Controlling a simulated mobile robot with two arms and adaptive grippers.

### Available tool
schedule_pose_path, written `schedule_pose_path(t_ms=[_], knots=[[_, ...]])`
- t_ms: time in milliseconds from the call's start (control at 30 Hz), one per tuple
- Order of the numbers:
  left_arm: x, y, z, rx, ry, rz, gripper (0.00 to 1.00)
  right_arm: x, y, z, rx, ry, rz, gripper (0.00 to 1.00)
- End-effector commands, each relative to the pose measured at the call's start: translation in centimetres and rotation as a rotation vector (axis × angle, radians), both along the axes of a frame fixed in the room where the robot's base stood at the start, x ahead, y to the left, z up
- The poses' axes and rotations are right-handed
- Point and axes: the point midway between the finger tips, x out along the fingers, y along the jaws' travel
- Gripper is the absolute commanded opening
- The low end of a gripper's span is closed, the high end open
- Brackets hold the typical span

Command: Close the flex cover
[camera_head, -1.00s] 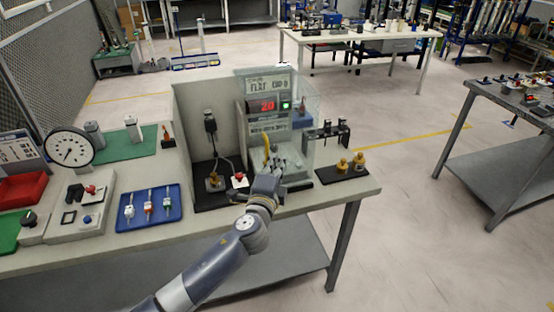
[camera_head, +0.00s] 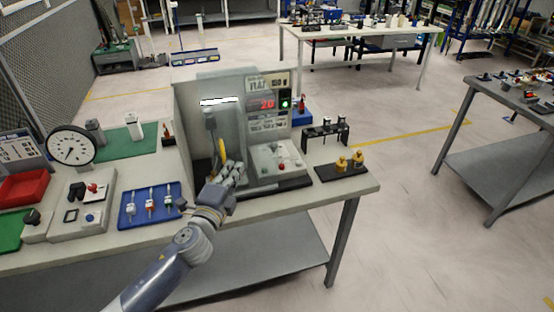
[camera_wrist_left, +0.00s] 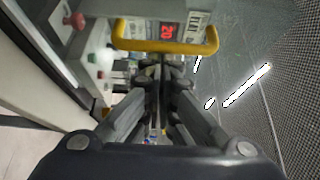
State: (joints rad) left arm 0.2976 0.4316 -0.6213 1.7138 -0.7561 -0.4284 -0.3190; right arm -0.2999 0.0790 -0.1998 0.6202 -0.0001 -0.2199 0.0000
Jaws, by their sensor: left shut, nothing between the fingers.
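The flex cover (camera_head: 232,117) is a clear panel with a yellow handle (camera_head: 222,148) on the test station. It now stands over the station's left bay, with a bright reflection near its top. The right bay, with its base box and red button (camera_head: 282,166), is uncovered. My left gripper (camera_head: 233,171) is shut and empty, just below and in front of the handle. In the left wrist view the yellow handle (camera_wrist_left: 165,47) lies just beyond the fingertips (camera_wrist_left: 160,68); I cannot tell whether they touch it. My right gripper is not in view.
The station's display (camera_head: 265,103) reads 20 with a green light beside it. A black rack (camera_head: 327,132) and a tray with two brass parts (camera_head: 341,171) stand to the right. A blue tray (camera_head: 149,206) and a dial gauge (camera_head: 71,147) stand left.

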Motion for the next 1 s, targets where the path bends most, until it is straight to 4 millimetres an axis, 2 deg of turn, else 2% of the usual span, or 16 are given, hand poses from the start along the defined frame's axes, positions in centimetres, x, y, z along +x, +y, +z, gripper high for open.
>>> schedule_pose_path(t_ms=[33,200,400,1000], knots=[[-0.4,1.5,0.0,0.004,0.0,0.003,0.0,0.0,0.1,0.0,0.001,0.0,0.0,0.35],[-1.4,4.6,-0.1,0.002,0.001,0.003,0.0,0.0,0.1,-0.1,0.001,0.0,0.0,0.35],[-2.1,6.6,0.0,0.0,0.0,0.002,0.0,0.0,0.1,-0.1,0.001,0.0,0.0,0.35],[-2.0,7.1,0.0,0.0,0.0,0.005,0.0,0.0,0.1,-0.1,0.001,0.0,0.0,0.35]])
